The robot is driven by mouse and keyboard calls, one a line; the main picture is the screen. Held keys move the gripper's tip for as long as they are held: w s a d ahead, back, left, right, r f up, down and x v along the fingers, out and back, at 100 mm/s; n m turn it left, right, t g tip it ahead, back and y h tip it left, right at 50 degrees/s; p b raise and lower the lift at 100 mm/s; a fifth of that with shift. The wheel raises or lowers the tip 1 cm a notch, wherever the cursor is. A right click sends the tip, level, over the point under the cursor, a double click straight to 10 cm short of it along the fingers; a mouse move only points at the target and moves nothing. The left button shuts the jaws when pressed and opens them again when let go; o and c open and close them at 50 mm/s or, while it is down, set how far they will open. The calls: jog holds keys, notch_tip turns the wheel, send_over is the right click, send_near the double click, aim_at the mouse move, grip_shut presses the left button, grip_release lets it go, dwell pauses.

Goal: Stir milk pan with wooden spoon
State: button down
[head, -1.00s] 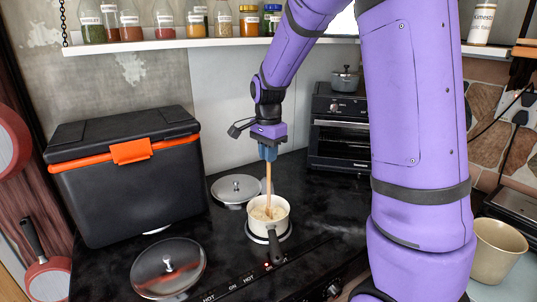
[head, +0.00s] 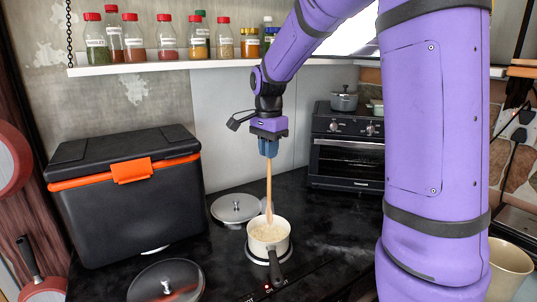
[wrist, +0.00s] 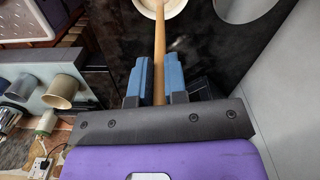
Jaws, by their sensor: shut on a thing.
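The milk pan (head: 256,246) is a small cream pan with a dark handle (head: 276,272) toward me. It stands on a round hob plate on the black counter and holds pale, creamy contents. My gripper (head: 268,150) is above the pan, pointing down, shut on the wooden spoon (head: 269,183). The spoon hangs nearly upright, its broader lower end at the pan's far rim. I cannot tell whether its tip touches the contents. In the wrist view the spoon (wrist: 159,55) runs between the blue fingers (wrist: 159,80) toward the pan (wrist: 174,8), which is partly cut off.
A metal lid (head: 236,208) lies behind the pan and another lid (head: 166,283) front left. A black cooler (head: 120,205) stands left and a toaster oven (head: 346,160) back right. A spice shelf (head: 180,66) is above. Counter right of the pan is clear.

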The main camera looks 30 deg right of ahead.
jog(key=shift+r, duration=0.1)
dwell(0.4)
jog(key=shift+r, duration=2.4)
